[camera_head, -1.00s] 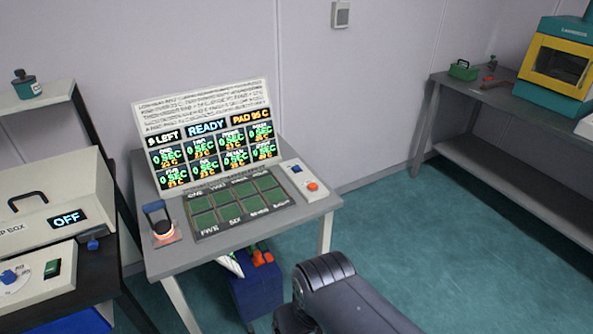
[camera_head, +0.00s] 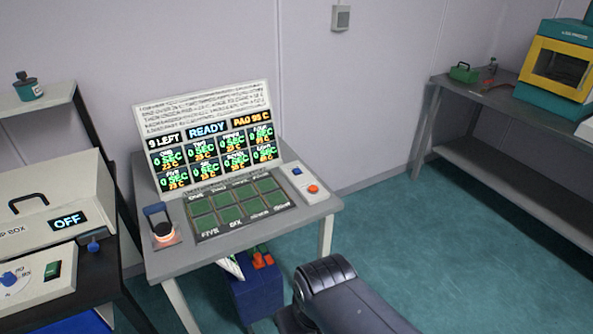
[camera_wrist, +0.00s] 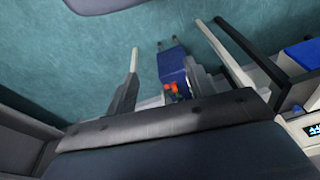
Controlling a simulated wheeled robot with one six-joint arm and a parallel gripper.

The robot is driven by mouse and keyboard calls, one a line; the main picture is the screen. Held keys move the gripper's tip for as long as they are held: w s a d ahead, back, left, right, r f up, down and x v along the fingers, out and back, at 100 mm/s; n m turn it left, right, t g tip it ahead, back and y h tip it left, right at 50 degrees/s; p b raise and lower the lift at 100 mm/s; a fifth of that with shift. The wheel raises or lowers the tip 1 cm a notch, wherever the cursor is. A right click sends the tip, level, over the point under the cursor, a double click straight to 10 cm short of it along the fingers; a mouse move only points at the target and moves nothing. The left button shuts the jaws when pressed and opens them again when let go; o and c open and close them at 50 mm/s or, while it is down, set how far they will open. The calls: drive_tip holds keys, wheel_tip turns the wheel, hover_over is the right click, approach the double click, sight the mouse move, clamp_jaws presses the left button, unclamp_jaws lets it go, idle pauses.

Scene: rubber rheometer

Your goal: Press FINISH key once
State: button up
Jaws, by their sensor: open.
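A grey table (camera_head: 245,243) carries a tilted display board (camera_head: 141,150) reading "9 LEFT", "READY" and "PAD 95 C", with several tiles at "0 SEC". In front of it lies a dark panel of green pads (camera_head: 238,207). A small white box (camera_head: 300,180) on the table's right side bears a blue button (camera_head: 297,171) and an orange-red button (camera_head: 313,188). Its labels are too small to read, so I cannot tell which key is FINISH. My gripper (camera_wrist: 163,76) shows in the wrist view with its fingers apart and nothing between them; the head view shows only my arm.
A blue bin (camera_head: 256,296) holding orange-red items stands under the table. A box reading "OFF" (camera_head: 55,195) is at left. A bench (camera_head: 500,108) with a yellow-teal machine (camera_head: 556,65) stands right.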

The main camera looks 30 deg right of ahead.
clamp_jaws()
idle(0.3)
idle(0.8)
